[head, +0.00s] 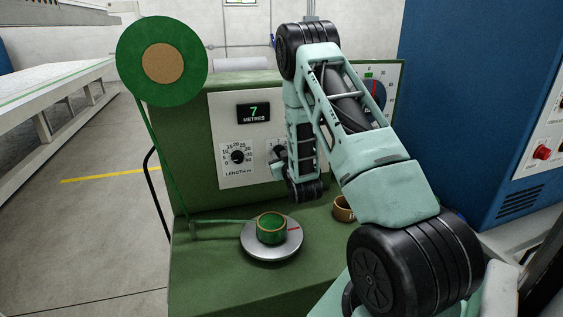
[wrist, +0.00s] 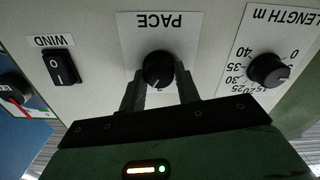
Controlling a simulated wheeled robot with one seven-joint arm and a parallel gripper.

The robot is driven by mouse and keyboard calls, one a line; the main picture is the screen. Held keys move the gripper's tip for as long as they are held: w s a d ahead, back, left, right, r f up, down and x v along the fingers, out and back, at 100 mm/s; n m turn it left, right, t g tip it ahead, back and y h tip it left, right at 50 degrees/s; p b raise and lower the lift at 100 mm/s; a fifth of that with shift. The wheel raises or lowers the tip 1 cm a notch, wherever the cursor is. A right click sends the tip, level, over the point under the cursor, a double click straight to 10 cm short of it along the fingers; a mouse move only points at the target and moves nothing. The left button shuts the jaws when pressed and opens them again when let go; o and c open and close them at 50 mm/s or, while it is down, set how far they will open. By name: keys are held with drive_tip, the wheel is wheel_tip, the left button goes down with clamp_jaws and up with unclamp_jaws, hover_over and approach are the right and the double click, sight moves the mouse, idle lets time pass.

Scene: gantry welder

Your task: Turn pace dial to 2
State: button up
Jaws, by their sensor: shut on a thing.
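The pace dial (wrist: 158,70) is a black round knob on a white plate labelled PACE, upside down in the wrist view. My gripper (wrist: 160,84) is shut on this dial, one finger at each side of it. In the head view my gripper (head: 280,160) is at the green machine's front panel, and my arm hides most of the pace plate.
The length dial (wrist: 268,70) is beside the pace plate; the black WIND rocker switch (wrist: 61,67) is on the other side. A display (head: 254,113) reads 7 METRES. Below are a steel turntable (head: 272,251) with a green roll (head: 271,229) and a brown ring (head: 343,209). A blue cabinet (head: 480,100) stands right.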

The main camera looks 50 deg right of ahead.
drive_tip(key=shift+a+f+n+b, duration=0.1)
drive_tip(key=shift+n+b, duration=2.9)
drive_tip(key=shift+b, duration=0.25)
drive_tip(key=o, duration=1)
